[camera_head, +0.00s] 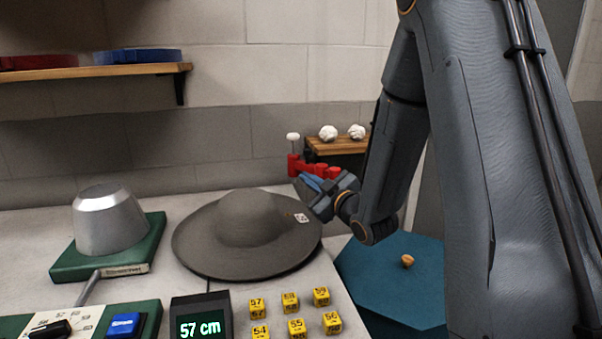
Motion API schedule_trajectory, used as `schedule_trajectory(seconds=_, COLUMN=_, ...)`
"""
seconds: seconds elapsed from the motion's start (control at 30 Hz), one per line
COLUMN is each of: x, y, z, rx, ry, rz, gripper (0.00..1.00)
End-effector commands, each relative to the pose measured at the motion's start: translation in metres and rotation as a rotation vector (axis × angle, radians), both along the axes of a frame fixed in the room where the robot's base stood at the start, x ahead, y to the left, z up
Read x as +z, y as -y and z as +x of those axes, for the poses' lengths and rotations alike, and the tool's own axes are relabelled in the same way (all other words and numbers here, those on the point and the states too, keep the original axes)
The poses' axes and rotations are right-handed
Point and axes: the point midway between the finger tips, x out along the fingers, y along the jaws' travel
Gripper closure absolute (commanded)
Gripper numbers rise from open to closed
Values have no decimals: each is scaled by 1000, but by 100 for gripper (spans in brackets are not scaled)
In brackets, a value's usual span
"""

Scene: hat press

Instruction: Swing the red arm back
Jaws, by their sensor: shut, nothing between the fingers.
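The red arm (295,165) is a short red bar beyond the grey felt hat at the table's back right. A small white knob stands up at its left end. My gripper (308,181) reaches in from the right with its blue fingers close together and empty. The fingers overlap the lower edge of the red arm in this view. I cannot tell whether they touch it. The gripper hides part of the red arm's lower side.
The wide-brimmed grey hat (211,238) lies just left of my gripper. A silver hat block (107,222) on a green base stands further left. Yellow numbered cubes (290,303) and a display reading 57 cm (201,327) are in front. A wooden shelf (338,146) holds white lumps behind.

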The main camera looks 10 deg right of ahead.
Motion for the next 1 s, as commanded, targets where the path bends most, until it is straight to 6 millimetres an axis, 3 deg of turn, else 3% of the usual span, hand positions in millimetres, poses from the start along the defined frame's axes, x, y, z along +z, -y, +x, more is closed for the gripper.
schedule_trajectory(seconds=0.3, x=-3, y=2, z=-15, rx=29, ry=193, rz=-610, gripper=100)
schedule_trajectory(seconds=0.5, x=-3, y=3, z=-21, rx=42, ry=282, rz=-869, gripper=100)
schedule_trajectory(seconds=0.77, x=-3, y=-1, z=-16, rx=47, ry=311, rz=-953, gripper=100)
schedule_trajectory(seconds=1.0, x=-2, y=-14, z=20, rx=48, ry=312, rz=-951, gripper=100)
